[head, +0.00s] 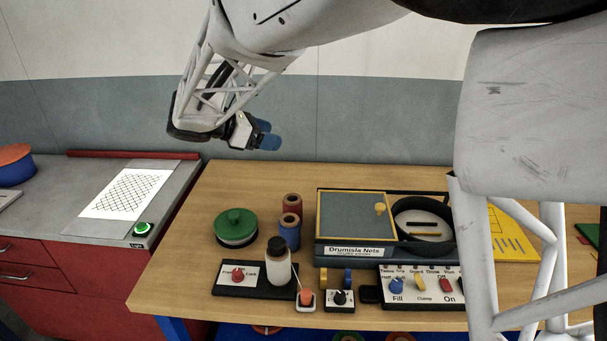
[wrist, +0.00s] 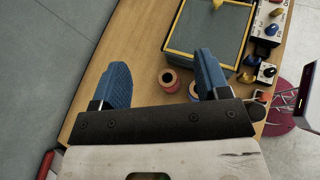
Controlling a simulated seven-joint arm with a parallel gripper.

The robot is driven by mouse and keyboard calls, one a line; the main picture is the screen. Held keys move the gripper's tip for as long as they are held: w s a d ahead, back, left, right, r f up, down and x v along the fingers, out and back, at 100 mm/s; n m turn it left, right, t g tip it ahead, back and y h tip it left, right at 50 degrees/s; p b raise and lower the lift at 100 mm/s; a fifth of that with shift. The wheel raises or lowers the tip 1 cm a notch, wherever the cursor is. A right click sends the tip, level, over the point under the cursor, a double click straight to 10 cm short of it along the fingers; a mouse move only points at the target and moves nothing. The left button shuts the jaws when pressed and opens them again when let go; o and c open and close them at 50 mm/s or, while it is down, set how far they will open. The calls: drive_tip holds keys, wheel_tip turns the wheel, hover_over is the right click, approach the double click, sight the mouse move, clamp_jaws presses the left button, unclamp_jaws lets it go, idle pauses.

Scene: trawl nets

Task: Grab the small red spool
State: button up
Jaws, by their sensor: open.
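The small red spool (head: 291,203) stands upright on the wooden table in the head view, behind a blue spool (head: 289,232) with a reddish-brown top. The red spool (wrist: 169,80) also shows in the wrist view, between the blue fingers in the picture. My gripper (head: 267,134) is open and empty, well above the table's back edge, up and to the left of the spool. In the wrist view, my gripper (wrist: 163,70) has its fingers wide apart, and the right finger partly hides the blue spool (wrist: 194,91).
A green-lidded round tin (head: 236,226) stands left of the spools. A yellow-edged box (head: 350,216) stands close on their right. A dark-capped bottle (head: 277,266) and control panels (head: 420,285) are in front. The table's back left is clear.

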drive_tip(key=a+f+n, duration=0.1)
drive_tip(key=a+f, duration=0.1)
drive_tip(key=a, duration=0.1)
approach(287, 207)
wheel_tip(287, 207, down, 3)
drive_tip(key=w+d, duration=0.1)
drive_tip(key=w, duration=0.1)
drive_tip(key=shift+w+d+r+t, duration=0.2)
drive_tip(key=shift+t, duration=0.1)
drive_tip(key=shift+x, duration=1.3)
drive_tip(key=shift+x, duration=2.6)
drive_tip(key=shift+r, duration=0.1)
